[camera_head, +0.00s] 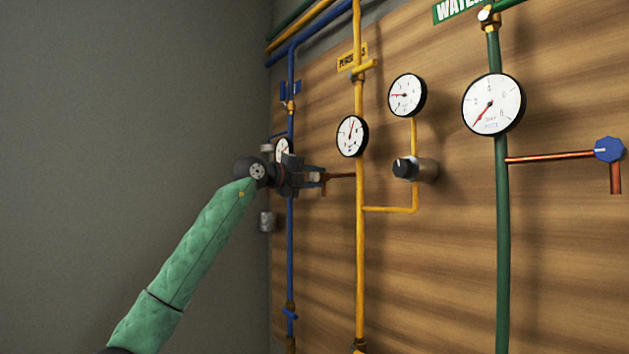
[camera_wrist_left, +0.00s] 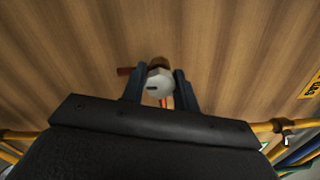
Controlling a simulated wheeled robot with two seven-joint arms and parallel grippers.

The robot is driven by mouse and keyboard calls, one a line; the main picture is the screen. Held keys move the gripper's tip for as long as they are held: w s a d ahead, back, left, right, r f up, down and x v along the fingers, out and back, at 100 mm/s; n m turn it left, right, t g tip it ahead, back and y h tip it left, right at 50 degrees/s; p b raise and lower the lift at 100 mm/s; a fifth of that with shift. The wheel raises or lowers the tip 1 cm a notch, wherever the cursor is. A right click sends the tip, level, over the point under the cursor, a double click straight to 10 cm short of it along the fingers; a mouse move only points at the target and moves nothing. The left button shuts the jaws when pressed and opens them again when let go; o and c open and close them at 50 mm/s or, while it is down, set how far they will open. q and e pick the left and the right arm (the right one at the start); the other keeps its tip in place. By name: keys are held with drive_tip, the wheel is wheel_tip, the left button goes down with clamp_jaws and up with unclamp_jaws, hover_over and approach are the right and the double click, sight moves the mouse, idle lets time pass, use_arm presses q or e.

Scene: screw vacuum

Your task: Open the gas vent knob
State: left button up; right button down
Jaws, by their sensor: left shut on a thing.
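My left gripper (camera_head: 316,177) comes in from the left, in front of the wooden panel. In the left wrist view its two dark fingers (camera_wrist_left: 159,84) stand on either side of a pale, faceted knob (camera_wrist_left: 157,80) with a dark slot mark, and are shut on it. A short copper pipe (camera_head: 342,175) runs from the fingers to the yellow gas pipe (camera_head: 360,240). In the head view the gripper mostly hides the knob. How far the knob is turned cannot be told. My right gripper is in neither view.
Round gauges (camera_head: 351,136) and a black-and-silver regulator knob (camera_head: 404,168) are right of my gripper. A blue pipe (camera_head: 291,250) runs behind it, and a green pipe (camera_head: 502,250) with a blue valve knob (camera_head: 608,150) stands farther right. The grey wall side is clear.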

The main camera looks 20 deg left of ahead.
use_arm(q)
drive_tip(key=shift+a+n, duration=0.1)
drive_tip(key=shift+n, duration=0.2)
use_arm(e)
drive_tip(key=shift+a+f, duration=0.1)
use_arm(q)
drive_tip(key=o, duration=1)
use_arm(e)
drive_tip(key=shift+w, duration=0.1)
use_arm(q)
drive_tip(key=shift+s, duration=0.1)
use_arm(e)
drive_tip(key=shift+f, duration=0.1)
use_arm(q)
drive_tip(key=shift+s+a+f+b, duration=0.1)
drive_tip(key=shift+s+a+b, duration=0.1)
drive_tip(key=shift+a+b, duration=0.1)
drive_tip(key=shift+b+v, duration=1)
drive_tip(key=shift+v, duration=2.5)
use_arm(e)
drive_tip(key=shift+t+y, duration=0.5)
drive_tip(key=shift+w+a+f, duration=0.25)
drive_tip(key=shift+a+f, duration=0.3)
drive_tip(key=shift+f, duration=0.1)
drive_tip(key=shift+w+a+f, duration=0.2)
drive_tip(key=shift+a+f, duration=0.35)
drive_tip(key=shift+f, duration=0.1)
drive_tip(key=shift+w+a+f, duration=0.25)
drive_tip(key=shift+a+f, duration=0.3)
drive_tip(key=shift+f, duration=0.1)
